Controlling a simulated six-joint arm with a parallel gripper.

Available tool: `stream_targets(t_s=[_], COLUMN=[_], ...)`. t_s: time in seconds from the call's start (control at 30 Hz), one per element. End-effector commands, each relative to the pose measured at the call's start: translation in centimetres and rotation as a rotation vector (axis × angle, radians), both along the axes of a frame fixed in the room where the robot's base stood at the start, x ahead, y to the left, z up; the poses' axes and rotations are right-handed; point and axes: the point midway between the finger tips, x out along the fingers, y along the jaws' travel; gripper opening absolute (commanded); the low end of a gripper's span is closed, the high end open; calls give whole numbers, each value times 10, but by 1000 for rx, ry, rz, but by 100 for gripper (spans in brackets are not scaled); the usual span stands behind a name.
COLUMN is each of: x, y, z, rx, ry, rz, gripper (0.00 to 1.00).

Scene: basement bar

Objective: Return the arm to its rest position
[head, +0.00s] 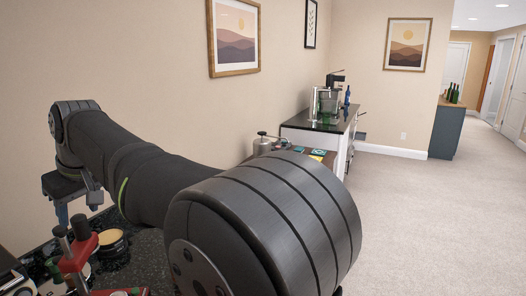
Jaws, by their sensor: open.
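My arm stretches across the left half of the head view, with a large joint close to the camera. My gripper (78,204) hangs pointing down at the left, above a dark speckled counter (150,254). It looks open, and I see nothing held between its fingers. A round tin-like item with a yellowish top (111,241) sits on the counter to the right of the gripper.
Behind my arm, a metal keg-like vessel (264,144) stands near the wall. Further back is a bar counter (333,124) with a blue bottle (347,97). Carpet (435,220) on the right is clear.

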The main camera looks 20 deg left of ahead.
Motion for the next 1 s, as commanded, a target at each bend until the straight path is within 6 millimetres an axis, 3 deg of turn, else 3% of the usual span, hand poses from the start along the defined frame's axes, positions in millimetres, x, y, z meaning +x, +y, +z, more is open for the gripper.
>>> stream_targets(t_s=[0.1,0.27,0.4,0.7,0.83,0.93,1.0], x=[0,0,0,0,1,4,5], y=[8,16,12,11,14,19,21], z=[-21,-38,-27,-25,-17,6,23], rx=[-2,-1,1,1,3,5,4], ry=[1,1,0,0,0,-1,-1], rz=[0,0,0,0,0,1,0], gripper=[50,50,50,50,76,95,100])
